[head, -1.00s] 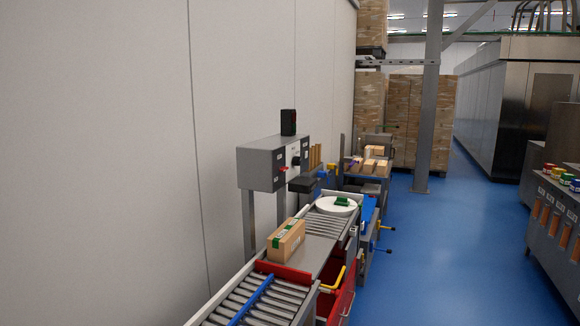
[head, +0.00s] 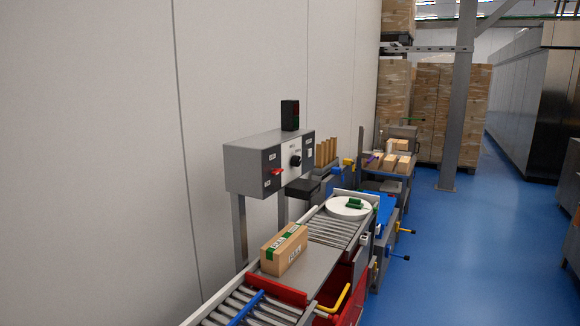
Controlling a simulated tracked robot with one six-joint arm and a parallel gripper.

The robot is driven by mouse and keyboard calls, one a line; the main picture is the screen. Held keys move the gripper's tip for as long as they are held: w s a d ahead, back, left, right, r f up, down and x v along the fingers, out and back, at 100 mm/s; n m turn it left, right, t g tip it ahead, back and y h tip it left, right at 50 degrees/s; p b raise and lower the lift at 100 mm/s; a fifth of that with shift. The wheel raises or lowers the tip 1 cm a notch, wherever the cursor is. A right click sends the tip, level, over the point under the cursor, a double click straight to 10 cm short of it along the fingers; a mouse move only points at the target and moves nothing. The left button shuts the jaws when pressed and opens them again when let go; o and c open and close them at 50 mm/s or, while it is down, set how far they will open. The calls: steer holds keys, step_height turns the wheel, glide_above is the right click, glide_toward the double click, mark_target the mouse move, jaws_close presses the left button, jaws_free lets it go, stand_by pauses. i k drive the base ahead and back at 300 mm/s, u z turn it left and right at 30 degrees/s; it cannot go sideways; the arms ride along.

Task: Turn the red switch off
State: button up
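The red switch (head: 277,171) is a small red lever on the dark front panel of a grey control box (head: 250,170). The box stands on grey legs behind the roller conveyor, left of the picture's middle. The switch's exact position, on or off, is too small to tell. A black knob (head: 295,161) sits on a white panel to its right. My gripper is not in this view.
A roller conveyor (head: 335,228) runs in front of the box, carrying a cardboard carton (head: 284,249) with green tape and a white round plate (head: 348,208). A yellow handle (head: 335,302) sticks out at the front. The blue floor (head: 450,255) to the right is clear.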

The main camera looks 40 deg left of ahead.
mark_target(274, 172)
steer(key=z, duration=0.05)
steer(key=i, duration=1.9)
steer(key=u, duration=3.4)
